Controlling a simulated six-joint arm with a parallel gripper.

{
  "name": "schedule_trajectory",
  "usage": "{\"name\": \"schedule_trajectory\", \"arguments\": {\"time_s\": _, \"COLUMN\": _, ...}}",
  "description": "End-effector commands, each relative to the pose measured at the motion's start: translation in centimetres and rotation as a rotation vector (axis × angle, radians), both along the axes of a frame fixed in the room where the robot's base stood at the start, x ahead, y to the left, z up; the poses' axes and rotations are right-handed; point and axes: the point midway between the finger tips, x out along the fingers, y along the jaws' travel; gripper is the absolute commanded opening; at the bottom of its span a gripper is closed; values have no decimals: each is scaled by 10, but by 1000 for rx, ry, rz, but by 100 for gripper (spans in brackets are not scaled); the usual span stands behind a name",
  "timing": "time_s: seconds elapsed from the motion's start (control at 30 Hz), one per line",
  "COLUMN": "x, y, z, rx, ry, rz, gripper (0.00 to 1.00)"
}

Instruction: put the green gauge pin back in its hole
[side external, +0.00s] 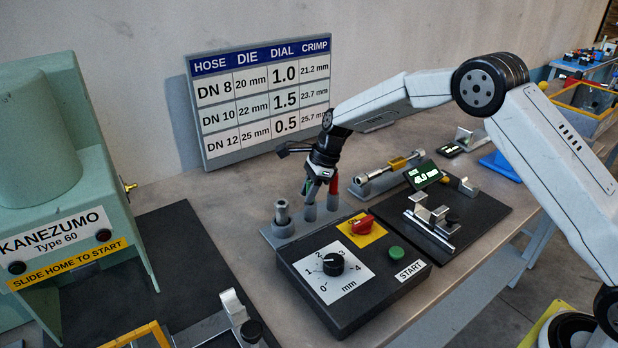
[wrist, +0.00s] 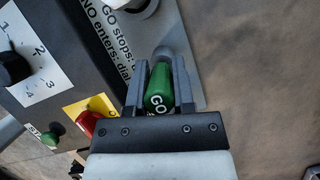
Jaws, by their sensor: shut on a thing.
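My gripper (side external: 320,188) is shut on the green gauge pin. In the wrist view the pin (wrist: 158,88), marked GO, lies between the two fingers of my gripper (wrist: 158,84). A grey rounded end (wrist: 163,53) shows beyond the green part; I cannot tell whether it is the pin's tip or a socket. In the side view my gripper is low over the grey gauge stand (side external: 279,236), among its upright posts, and mostly hides the green pin. The hole itself is hidden.
The black control box (side external: 350,300) with dial, red knob and green button is just in front of the stand. A grey post (side external: 283,212) is on the stand's left. A crimp chart (side external: 262,95) stands behind. A black mat with metal fixtures (side external: 440,222) lies right.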

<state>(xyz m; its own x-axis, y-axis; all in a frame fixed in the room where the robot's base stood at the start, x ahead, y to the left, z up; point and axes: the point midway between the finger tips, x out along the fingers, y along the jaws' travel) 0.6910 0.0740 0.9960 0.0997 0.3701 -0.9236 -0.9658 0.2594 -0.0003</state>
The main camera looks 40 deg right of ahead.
Motion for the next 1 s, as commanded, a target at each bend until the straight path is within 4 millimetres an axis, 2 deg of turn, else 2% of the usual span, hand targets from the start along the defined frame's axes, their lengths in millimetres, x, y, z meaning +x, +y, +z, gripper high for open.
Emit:
{"name": "schedule_trajectory", "arguments": {"time_s": 0.4, "x": 0, "y": 0, "z": -8, "rx": 0, "ry": 1, "rz": 0, "gripper": 0}}
{"name": "schedule_trajectory", "arguments": {"time_s": 0.43, "x": 0, "y": 0, "z": -8, "rx": 0, "ry": 1, "rz": 0, "gripper": 40}}
{"name": "schedule_trajectory", "arguments": {"time_s": 0.53, "x": 0, "y": 0, "z": -8, "rx": 0, "ry": 1, "rz": 0, "gripper": 72}}
{"name": "schedule_trajectory", "arguments": {"time_s": 1.0, "x": 0, "y": -2, "z": -3, "rx": 0, "ry": -1, "rz": 0, "gripper": 72}}
